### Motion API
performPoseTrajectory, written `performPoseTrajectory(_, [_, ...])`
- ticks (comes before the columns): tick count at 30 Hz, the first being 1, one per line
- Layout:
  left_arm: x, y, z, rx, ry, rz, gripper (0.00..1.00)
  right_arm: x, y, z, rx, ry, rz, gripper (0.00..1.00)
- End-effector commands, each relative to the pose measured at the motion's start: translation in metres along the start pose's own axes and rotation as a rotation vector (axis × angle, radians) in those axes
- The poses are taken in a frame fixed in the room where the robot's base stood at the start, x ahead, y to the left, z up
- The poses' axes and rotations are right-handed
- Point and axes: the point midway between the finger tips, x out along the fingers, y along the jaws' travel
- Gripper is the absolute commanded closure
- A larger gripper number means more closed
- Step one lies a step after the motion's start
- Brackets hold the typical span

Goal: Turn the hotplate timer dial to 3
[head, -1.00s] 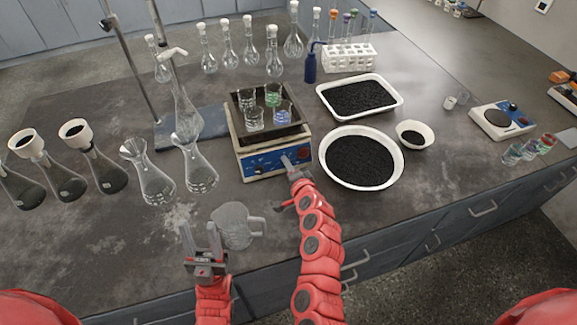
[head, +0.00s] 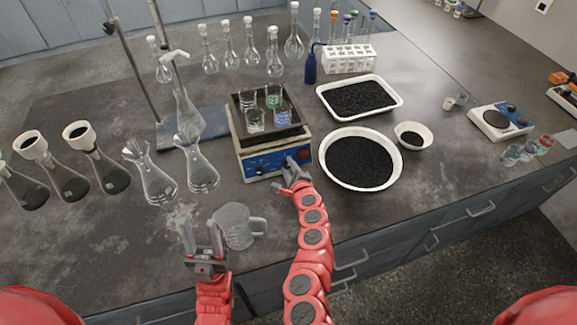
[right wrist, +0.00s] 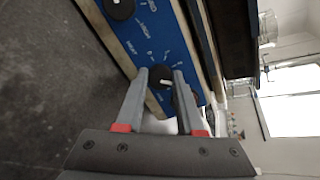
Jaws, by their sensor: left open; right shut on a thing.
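The hotplate (head: 262,163) stands mid-table with a blue front panel facing me. In the right wrist view its panel (right wrist: 165,30) appears tilted, with white scale marks. The black timer dial (right wrist: 163,77) with a white pointer sits between the two fingers of my right gripper (head: 289,166), which is shut on it. The scale marks are too small for me to read the dial's setting surely. My left gripper (head: 199,224) is open and empty, low over the near table, just left of a glass beaker jug (head: 236,226).
Small beakers (head: 255,119) stand on the hotplate's top. A round white dish of black grains (head: 358,160) lies close to the right of my right gripper. Flasks (head: 157,178) stand to the left. The near-left tabletop is clear.

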Motion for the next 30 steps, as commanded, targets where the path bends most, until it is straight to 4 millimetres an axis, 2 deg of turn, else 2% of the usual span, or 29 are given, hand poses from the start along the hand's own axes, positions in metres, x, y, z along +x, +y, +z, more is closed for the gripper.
performPoseTrajectory(9, [0.0025,-0.0001,-0.0005,0.0,0.0,0.0,0.55,-0.0001,-0.0024,-0.0007,0.08,0.005,-0.004,1.0])
performPoseTrajectory(22, [0.0025,-0.0001,-0.0004,0.0,0.0,0.0,0.55,0.0,-0.002,-0.0005,0.087,0.004,-0.004,1.0])
performPoseTrajectory(23, [0.0025,-0.0001,-0.0004,0.0,0.0,0.0,0.55,0.0,-0.002,-0.0005,0.087,0.004,-0.004,0.6])
performPoseTrajectory(27, [0.0025,-0.0001,-0.0004,0.0,0.0,0.0,0.55,0.0,-0.0013,-0.0004,0.087,0.004,-0.003,0.34])
performPoseTrajectory(30, [0.0024,-0.0001,-0.0004,0.0,0.0,0.0,0.55,0.0,-0.0009,-0.0002,0.087,0.003,-0.002,0.33])
